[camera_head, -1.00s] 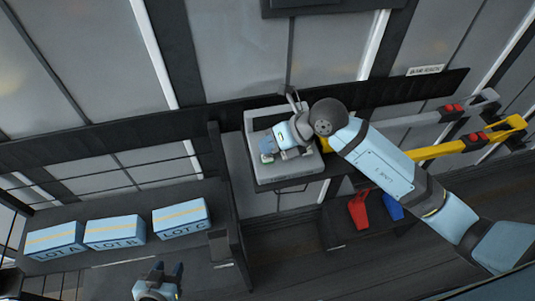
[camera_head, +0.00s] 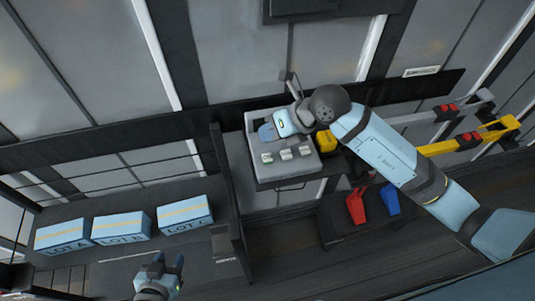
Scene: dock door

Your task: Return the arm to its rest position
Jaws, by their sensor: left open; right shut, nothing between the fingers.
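My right arm (camera_head: 378,152) reaches in from the right, pale blue with dark joints. Its gripper (camera_head: 268,133) is shut and empty, over the back part of a grey box-like device (camera_head: 288,170). Several small pale raised parts show on the device's top, in front of the gripper. I cannot tell whether the fingertips touch the device. My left gripper (camera_head: 168,264) is open and empty at the bottom left, in front of the table with the boxes.
Three blue boxes labelled LOT (camera_head: 122,229) stand in a row on a dark table (camera_head: 105,260). A yellow object (camera_head: 325,141) sits beside the device. Yellow (camera_head: 470,143) and grey (camera_head: 425,117) bars are at the right. Red (camera_head: 356,207) and blue (camera_head: 391,202) items stand on a low shelf.

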